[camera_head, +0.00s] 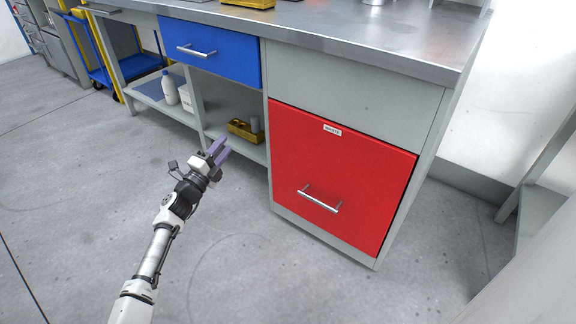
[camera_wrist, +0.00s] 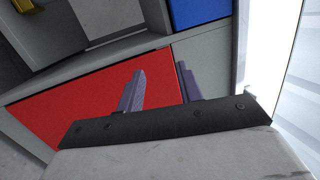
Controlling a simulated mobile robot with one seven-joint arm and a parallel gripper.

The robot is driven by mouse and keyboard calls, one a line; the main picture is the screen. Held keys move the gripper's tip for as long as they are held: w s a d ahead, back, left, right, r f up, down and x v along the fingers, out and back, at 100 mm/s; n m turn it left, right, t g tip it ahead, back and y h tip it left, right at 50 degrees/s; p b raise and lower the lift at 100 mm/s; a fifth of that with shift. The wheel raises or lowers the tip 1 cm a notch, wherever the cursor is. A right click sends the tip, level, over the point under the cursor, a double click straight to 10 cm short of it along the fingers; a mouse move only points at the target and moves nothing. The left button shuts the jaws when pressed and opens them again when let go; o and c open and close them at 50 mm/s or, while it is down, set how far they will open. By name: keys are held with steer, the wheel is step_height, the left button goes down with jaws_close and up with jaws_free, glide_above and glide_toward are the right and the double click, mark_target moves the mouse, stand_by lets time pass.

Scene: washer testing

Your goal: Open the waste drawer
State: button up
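The waste drawer (camera_head: 341,175) is the large red front at the right end of the workbench, with a small white label near its top. Its front looks flush with the cabinet, so it appears closed. Its silver bar handle (camera_head: 319,199) is on the lower half. My gripper (camera_head: 219,149) is in front of the bench, left of the red drawer and apart from its handle. In the wrist view my gripper's two purple fingers (camera_wrist: 158,88) stand apart with nothing between them, before the red front (camera_wrist: 85,100). The handle does not show in the wrist view.
A blue drawer (camera_head: 212,52) with a silver handle is at the upper left of the bench. A yellow bin (camera_head: 243,131) and white bottles (camera_head: 170,88) are on the lower shelf. Clear floor (camera_head: 250,270) lies before the red drawer. A grey structure stands at the right edge.

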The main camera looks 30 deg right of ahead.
steer(key=s+d+f+m+g, duration=0.3)
steer(key=s+d+f+g, duration=0.45)
steer(key=f, duration=0.55)
steer(key=m+g+p, duration=0.1)
steer(key=m+g, duration=0.2)
glide_toward(317, 202)
steer(key=shift+w+d+b, duration=0.1)
steer(key=shift+d+b, duration=1.15)
steer(key=shift+d, duration=4.05)
steer(key=shift+c, duration=0.2)
jaws_close()
